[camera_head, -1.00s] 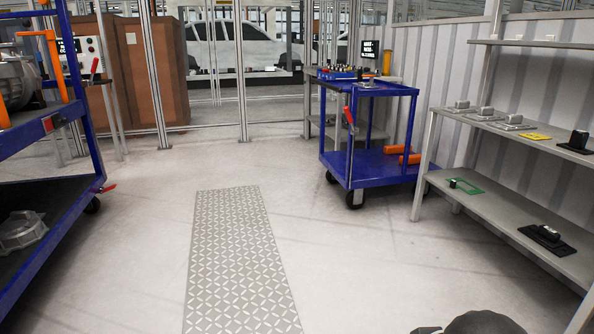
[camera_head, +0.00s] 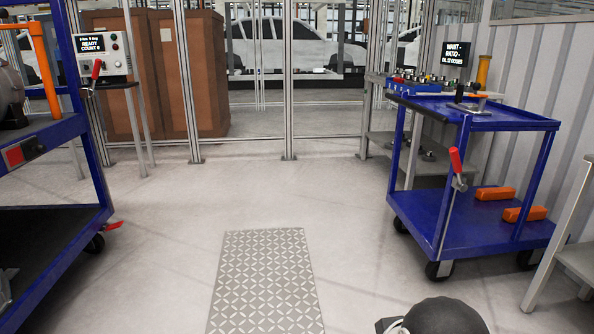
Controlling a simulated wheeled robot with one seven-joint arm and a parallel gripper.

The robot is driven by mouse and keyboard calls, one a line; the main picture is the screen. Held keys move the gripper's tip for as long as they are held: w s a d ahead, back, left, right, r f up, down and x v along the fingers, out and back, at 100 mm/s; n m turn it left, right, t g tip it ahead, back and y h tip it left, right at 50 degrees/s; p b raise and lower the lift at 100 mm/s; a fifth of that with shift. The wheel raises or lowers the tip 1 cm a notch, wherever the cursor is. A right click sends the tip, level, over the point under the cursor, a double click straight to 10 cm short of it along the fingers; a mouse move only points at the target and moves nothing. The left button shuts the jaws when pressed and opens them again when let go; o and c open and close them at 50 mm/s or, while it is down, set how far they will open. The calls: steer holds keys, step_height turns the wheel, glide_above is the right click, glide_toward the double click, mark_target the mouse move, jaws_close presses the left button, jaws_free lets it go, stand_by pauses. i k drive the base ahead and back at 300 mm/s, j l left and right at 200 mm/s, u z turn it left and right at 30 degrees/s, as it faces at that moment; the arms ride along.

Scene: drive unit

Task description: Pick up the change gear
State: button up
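I cannot pick out the change gear for certain. Several small dark and metallic parts stand in and around a blue tray (camera_head: 415,87) on the bench behind the blue cart at the right. A few grey, roundish metal parts (camera_head: 426,153) lie on that bench's lower shelf, too small to identify. My gripper is not in view; a dark rounded part of my own arm shows at the bottom edge, right of centre.
The blue cart (camera_head: 470,215) carries orange pieces (camera_head: 495,193) below and has a red-handled lever (camera_head: 456,165). Another blue rack (camera_head: 40,225) stands at left. A screen (camera_head: 455,54) hangs behind the cart. Patterned floor plate (camera_head: 265,285) and surrounding floor are clear.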

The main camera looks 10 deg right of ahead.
mark_target(400, 80)
steer(key=i+z, duration=0.15)
steer(key=i, duration=0.45)
steer(key=i+z, duration=0.15)
steer(key=i, duration=0.4)
steer(key=i+j+z, duration=0.15)
steer(key=i, duration=0.45)
steer(key=i+j+z, duration=0.15)
steer(key=i, duration=0.4)
steer(key=i+z, duration=0.2)
steer(key=i, duration=0.4)
steer(key=i+j+z, duration=0.2)
steer(key=i, duration=0.35)
steer(key=l, duration=0.1)
